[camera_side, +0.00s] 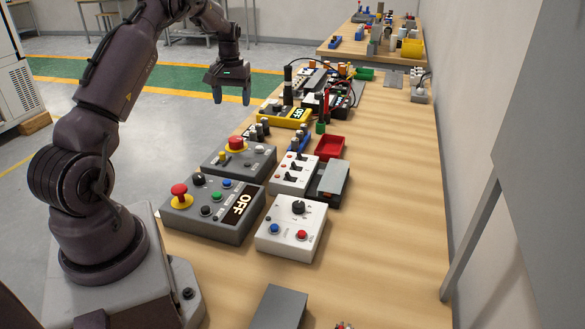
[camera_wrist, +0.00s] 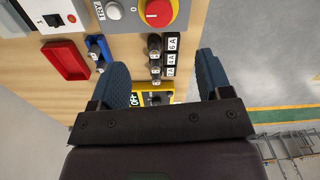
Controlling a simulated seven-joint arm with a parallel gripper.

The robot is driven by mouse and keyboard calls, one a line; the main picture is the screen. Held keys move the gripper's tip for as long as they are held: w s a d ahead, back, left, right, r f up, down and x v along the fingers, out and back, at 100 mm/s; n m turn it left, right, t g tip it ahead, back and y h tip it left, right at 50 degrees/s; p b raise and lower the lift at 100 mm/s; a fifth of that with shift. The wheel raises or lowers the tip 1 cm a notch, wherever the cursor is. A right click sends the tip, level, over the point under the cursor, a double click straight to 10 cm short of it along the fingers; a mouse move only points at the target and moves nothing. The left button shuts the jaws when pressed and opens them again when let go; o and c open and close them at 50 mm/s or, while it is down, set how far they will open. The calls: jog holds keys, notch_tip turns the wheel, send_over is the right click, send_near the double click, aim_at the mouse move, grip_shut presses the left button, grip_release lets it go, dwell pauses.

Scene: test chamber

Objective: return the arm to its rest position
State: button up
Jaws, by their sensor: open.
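My gripper (camera_side: 231,95) hangs in the air with its fingers pointing down, left of the workbench's far part in the side view. In the wrist view my gripper (camera_wrist: 163,85) shows two blue-grey fingers spread wide apart with nothing held between them. My arm rises from its base at the left and bends over at the top of the side view. Below the fingers in the wrist view are a yellow box (camera_wrist: 163,97), partly hidden by my gripper, and a row of dark-topped parts (camera_wrist: 154,58) beside labels.
A wall runs along the right.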

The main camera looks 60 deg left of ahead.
jog(key=s+d+r+m+t, duration=0.15)
jog(key=d+r, duration=0.25)
jog(key=d, duration=0.4)
jog(key=s+d+r+m, duration=0.1)
jog(key=d+r+m, duration=0.15)
jog(key=d, duration=0.55)
jog(key=s+d+r+m, duration=0.15)
jog(key=d+r, duration=0.25)
jog(key=d, duration=0.4)
jog(key=s+d+r+m+t, duration=0.2)
jog(key=s+d+r, duration=0.1)
jog(key=s+d, duration=0.2)
jog(key=s+d+r+m+t, duration=0.2)
jog(key=s+d+r+m, duration=0.1)
jog(key=d, duration=0.7)
jog(key=shift+s+d, duration=0.25)
jog(key=shift+s, duration=0.65)
jog(key=shift+m, duration=0.25)
